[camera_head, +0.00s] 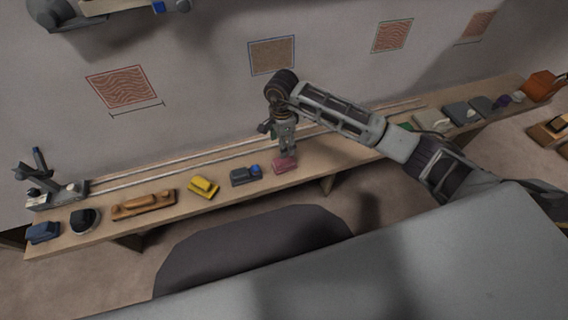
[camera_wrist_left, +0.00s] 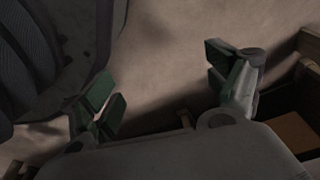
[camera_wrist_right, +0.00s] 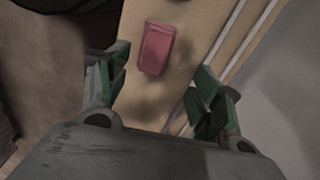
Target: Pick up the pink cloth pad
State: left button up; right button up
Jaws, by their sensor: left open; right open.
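The pink cloth pad (camera_head: 285,164) lies on the long wooden bench, near its front edge. My right gripper (camera_head: 287,148) points down just above and behind it in the head view. In the right wrist view the pad (camera_wrist_right: 157,47) shows ahead of the open, empty fingers of the right gripper (camera_wrist_right: 158,88), roughly between their lines. The pad is apart from the fingers. My left gripper is out of the head view. In the left wrist view the left gripper (camera_wrist_left: 165,85) is open and empty, with floor behind it.
The wooden bench (camera_head: 165,183) runs along the wall. A dark block with a blue part (camera_head: 240,177) sits just left of the pad. Further left are a yellow object (camera_head: 203,187) and an orange-brown wooden tool (camera_head: 143,205). Metal rails (camera_head: 190,163) run behind.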

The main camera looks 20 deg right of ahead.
aim_at(284, 159)
notch_tip(284, 159, down, 4)
jog(key=shift+r, duration=0.25)
jog(key=shift+f, duration=0.45)
pick_arm(q)
jog(key=shift+w+d+r, duration=0.45)
jog(key=shift+w+r, duration=0.25)
jog(key=shift+r, duration=0.1)
jog(key=shift+s+f, duration=0.1)
jog(key=shift+s, duration=0.05)
pick_arm(e)
jog(key=shift+s+d+f+b, duration=0.1)
jog(key=shift+s+f+b, duration=0.05)
jog(key=shift+f, duration=0.45)
jog(key=shift+s+f+b, duration=0.15)
jog(key=shift+f, duration=0.4)
jog(key=shift+s+d+f, duration=0.1)
jog(key=shift+f, duration=1.3)
pick_arm(q)
jog(key=shift+s+d+r, duration=0.1)
jog(key=shift+d+r, duration=0.15)
jog(key=shift+r, duration=0.35)
